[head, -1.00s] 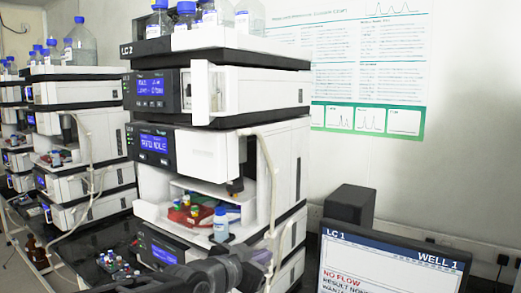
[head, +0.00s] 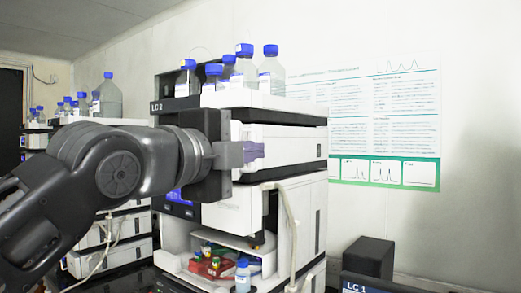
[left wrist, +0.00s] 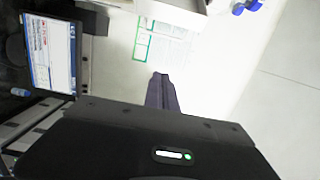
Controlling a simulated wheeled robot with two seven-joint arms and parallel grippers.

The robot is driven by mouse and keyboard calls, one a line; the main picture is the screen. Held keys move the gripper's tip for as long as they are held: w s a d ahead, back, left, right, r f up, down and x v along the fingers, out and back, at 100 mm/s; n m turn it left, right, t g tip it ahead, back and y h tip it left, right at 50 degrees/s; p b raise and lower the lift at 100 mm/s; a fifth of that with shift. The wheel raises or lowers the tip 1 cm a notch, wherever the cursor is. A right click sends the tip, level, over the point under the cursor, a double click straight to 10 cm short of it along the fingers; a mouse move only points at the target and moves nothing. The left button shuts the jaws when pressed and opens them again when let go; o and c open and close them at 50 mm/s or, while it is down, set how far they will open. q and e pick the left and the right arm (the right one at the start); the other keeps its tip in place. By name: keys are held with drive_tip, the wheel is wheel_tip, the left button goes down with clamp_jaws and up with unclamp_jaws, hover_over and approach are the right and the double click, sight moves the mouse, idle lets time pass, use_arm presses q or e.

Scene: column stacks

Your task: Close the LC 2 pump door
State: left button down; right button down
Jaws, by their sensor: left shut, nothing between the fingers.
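The LC 2 stack stands in the middle of the head view, with its label on the top tray. Its pump module (head: 290,146) is just under that tray. The white pump door (head: 237,131) shows as a narrow strip at the module's front, mostly hidden behind my gripper, so its angle is hard to tell. My left gripper (head: 254,152) is shut and empty, in front of the pump module at door height. I cannot tell whether it touches the door. Its closed fingers also show in the left wrist view (left wrist: 162,92). My right gripper is not in view.
Blue-capped bottles (head: 243,68) stand on the top tray (head: 270,101). Below the pump, an open bay holds a red vial rack (head: 210,267). A tube (head: 291,215) hangs along the stack's front. A monitor (left wrist: 50,50) shows in the left wrist view.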

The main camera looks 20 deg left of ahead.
use_arm(q)
drive_tip(key=p+x, duration=0.4)
drive_tip(key=x, duration=0.7)
drive_tip(key=a, duration=0.2)
drive_tip(key=s+a+p, duration=0.1)
drive_tip(key=a, duration=0.1)
drive_tip(key=shift+a+f, duration=0.1)
drive_tip(key=shift+s, duration=0.15)
